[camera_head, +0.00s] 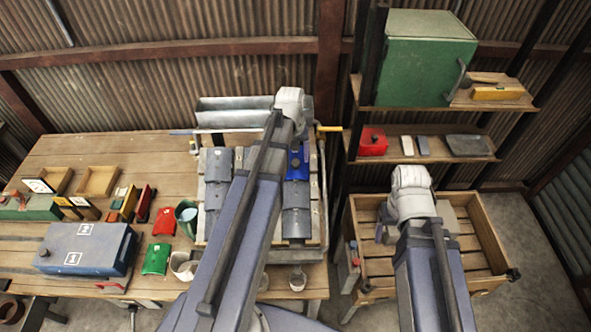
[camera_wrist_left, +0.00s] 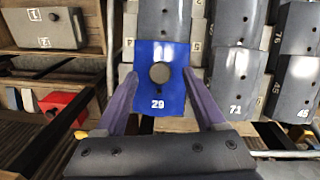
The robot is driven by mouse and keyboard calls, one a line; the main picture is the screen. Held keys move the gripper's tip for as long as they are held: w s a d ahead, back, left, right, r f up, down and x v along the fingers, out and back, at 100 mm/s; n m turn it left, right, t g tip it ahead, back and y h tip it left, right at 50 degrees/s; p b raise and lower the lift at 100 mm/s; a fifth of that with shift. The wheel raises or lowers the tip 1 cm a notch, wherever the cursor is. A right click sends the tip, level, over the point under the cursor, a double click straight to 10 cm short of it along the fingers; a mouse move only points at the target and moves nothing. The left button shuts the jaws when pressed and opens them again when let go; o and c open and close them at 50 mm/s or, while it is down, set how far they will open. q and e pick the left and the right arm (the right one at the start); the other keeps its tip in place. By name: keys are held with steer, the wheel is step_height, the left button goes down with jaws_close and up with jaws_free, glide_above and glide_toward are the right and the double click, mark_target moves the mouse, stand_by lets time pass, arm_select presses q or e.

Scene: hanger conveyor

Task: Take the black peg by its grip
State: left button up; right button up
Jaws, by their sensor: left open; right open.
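No black peg can be told for sure. A blue plate marked 29 (camera_wrist_left: 158,104) carries a round, dull grey-brown knob or end (camera_wrist_left: 160,72); the same blue plate (camera_head: 297,167) with a dark spot lies on the slatted rack in the head view. My left gripper (camera_wrist_left: 160,74) is open, with one finger on each side of the blue plate in the wrist view, and holds nothing. In the head view my left arm hides its fingers. My right gripper (camera_head: 384,232) is open, mostly hidden by its wrist, above the wooden crate.
Grey curved plates (camera_wrist_left: 236,82) lie beside the blue one. A wooden crate (camera_head: 487,243) stands at the right, below a shelf (camera_head: 535,98) with a green box (camera_head: 428,57). A blue-grey case (camera_head: 85,247) and small coloured parts occupy the table's left side.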

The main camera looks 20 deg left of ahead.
arm_select(q)
steer(key=shift+f+b, duration=0.3)
steer(key=shift+f, duration=0.5)
steer(key=shift+r, duration=0.1)
steer(key=shift+c, duration=0.5)
jaws_close()
